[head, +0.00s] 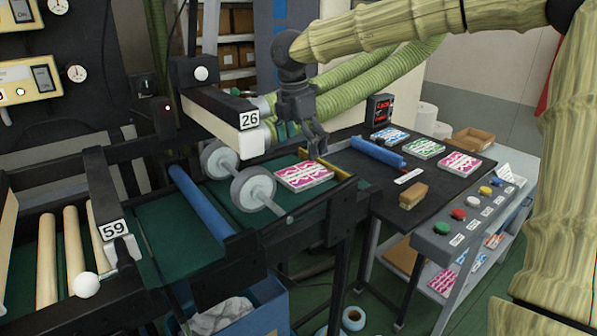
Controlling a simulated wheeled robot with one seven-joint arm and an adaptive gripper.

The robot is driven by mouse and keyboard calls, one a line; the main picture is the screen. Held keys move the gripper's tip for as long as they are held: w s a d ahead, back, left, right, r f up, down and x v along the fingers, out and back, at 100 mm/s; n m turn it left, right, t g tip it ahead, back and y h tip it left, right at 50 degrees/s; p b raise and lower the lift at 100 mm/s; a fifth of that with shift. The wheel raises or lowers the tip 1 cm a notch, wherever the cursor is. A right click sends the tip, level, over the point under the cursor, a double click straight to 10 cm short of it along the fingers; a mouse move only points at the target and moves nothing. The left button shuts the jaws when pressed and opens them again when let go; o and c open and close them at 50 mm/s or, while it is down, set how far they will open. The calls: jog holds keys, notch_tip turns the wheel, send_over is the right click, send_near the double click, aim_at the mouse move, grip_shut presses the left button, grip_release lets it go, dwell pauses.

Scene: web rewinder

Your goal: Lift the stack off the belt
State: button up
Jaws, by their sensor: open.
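A stack (304,176) of pink-and-white printed sheets lies flat on the green belt (223,207), near the belt's right end. My gripper (312,152) is open and points down, just above and behind the stack's far edge. Nothing shows between its fingers. I cannot tell whether a fingertip touches the stack.
Two grey wheels (252,189) on a shaft stand just left of the stack, below the white arm marked 26 (237,127). A yellow bar (333,171) edges the belt's right end. A black table (408,217) at right holds printed stacks, a blue roller (377,152) and a wooden block (413,195).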

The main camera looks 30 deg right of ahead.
aim_at(304, 173)
jog(key=shift+s+d+f, duration=0.15)
jog(key=shift+s, duration=0.25)
jog(key=shift+s+d+f, duration=0.15)
jog(key=shift+s, duration=0.25)
jog(key=w+f, duration=0.1)
jog(key=w, duration=0.1)
jog(key=w+f+p, duration=0.1)
jog(key=f, duration=0.1)
jog(key=shift+w+f, duration=0.15)
jog(key=shift+w, duration=0.2)
jog(key=shift+s+d+f+p, duration=0.2)
jog(key=shift+s+f+p, duration=0.3)
jog(key=shift+s+d+f+p, duration=0.2)
jog(key=shift+s+f+p, duration=0.25)
jog(key=shift+p, duration=0.05)
jog(key=shift+s+f, duration=0.1)
jog(key=shift+f, duration=0.25)
jog(key=shift+w+f, duration=0.65)
jog(key=shift+w, duration=0.1)
jog(key=shift+s+r, duration=0.25)
jog(key=shift+s, duration=0.15)
jog(key=c, duration=0.4)
jog(key=shift+s, duration=0.1)
jog(key=c, duration=0.4)
jog(key=shift+c, duration=1)
